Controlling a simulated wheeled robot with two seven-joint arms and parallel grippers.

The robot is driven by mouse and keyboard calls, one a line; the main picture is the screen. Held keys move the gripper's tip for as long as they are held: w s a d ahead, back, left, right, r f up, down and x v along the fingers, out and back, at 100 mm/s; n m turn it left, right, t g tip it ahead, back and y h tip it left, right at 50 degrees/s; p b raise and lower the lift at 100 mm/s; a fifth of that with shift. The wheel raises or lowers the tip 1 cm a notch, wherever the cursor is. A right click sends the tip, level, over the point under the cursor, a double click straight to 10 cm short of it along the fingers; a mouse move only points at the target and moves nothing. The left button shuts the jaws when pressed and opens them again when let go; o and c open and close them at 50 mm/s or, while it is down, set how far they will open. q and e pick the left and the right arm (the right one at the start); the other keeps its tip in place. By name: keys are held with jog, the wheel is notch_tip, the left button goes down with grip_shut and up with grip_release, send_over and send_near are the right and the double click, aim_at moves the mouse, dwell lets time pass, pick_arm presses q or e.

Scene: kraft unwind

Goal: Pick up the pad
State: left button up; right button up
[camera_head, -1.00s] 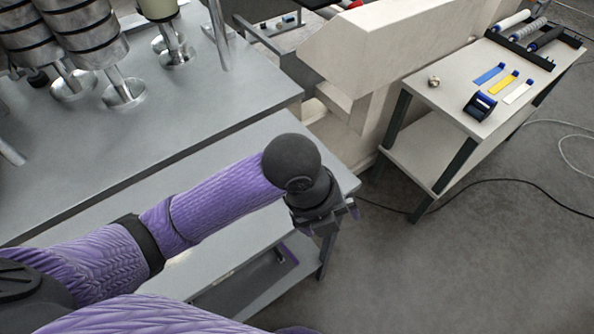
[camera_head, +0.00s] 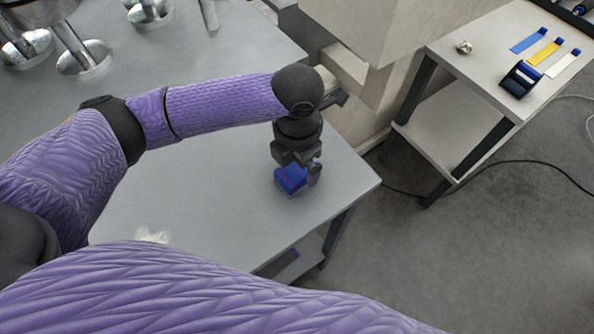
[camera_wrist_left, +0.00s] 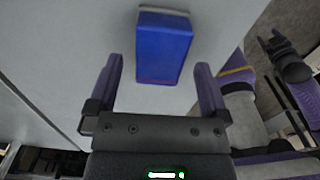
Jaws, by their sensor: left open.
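The pad appears to be the blue block (camera_head: 291,179) on the grey table (camera_head: 220,195), near its right end. My left gripper (camera_head: 298,166) points down at it from above. In the left wrist view the blue block (camera_wrist_left: 163,45) lies ahead of and between the two open fingers (camera_wrist_left: 160,72), with a gap on both sides. The fingers do not visibly touch it, and its exact distance from them is hard to judge. A dark claw-like end, probably my right gripper (camera_wrist_left: 284,56), shows small at the right of the wrist view.
A beige machine body (camera_head: 385,30) stands behind the table's right end. A side table (camera_head: 480,70) at right holds a dark blue dispenser (camera_head: 520,79), blue, yellow and white strips and a small metal piece. Metal rollers stand at the back left. The table left of the block is mostly clear.

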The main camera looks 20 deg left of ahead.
aim_at(297, 169)
pick_arm(q)
notch_tip(297, 169, down, 3)
jog(key=shift+s+f, duration=0.1)
jog(key=shift+s, duration=0.05)
pick_arm(e)
jog(key=shift+w+a+f, duration=0.2)
jog(key=shift+w+f, duration=0.1)
jog(key=shift+f, duration=0.05)
pick_arm(q)
jog(key=c, duration=1.2)
notch_tip(297, 169, up, 10)
jog(key=shift+r+p, duration=0.15)
jog(key=shift+p, duration=0.8)
jog(key=shift+c, duration=0.3)
pick_arm(e)
notch_tip(297, 169, up, 2)
jog(key=shift+w+r, duration=0.1)
jog(key=shift+r, duration=0.1)
